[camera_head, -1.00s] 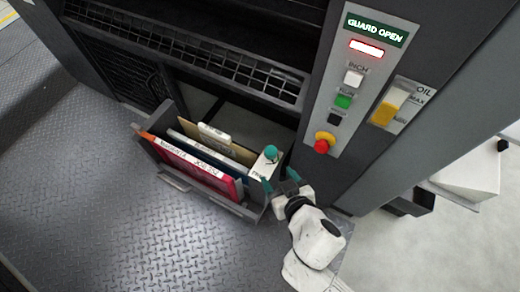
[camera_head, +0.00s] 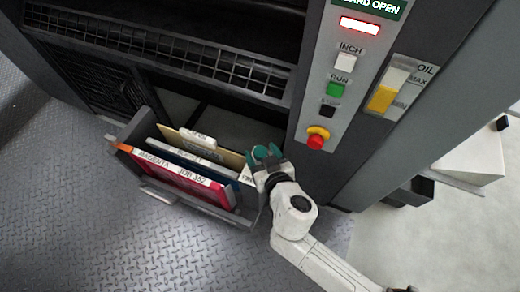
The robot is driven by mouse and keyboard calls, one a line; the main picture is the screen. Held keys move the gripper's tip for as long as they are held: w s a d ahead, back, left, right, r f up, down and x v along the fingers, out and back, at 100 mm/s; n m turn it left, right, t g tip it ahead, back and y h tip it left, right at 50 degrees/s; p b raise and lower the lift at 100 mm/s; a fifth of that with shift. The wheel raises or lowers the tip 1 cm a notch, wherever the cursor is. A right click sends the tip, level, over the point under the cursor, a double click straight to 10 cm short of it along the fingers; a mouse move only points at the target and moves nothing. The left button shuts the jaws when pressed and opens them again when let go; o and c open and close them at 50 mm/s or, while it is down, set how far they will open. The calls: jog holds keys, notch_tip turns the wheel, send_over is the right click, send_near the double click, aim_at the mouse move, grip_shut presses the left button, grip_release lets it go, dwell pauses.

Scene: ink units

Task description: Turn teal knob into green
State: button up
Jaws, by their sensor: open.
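My gripper (camera_head: 266,155) has teal fingertips and is open at the right end of the open drawer. It is over the spot where the teal knob stands on a white panel (camera_head: 246,174) in the drawer. The knob is hard to tell apart from the teal fingertips. It looks to be between or just under them, and I cannot tell whether they touch it. My wrist hides most of the panel. No green zone by the knob can be made out.
The drawer (camera_head: 190,199) holds upright folders, including a red one (camera_head: 190,178) marked MAGENTA. A control panel right of my gripper has a green RUN button (camera_head: 336,90) and a red stop button (camera_head: 316,142). Open floor (camera_head: 75,210) lies to the left.

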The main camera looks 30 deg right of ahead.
jog(key=shift+x, duration=1)
jog(key=shift+f, duration=0.1)
jog(key=c, duration=1)
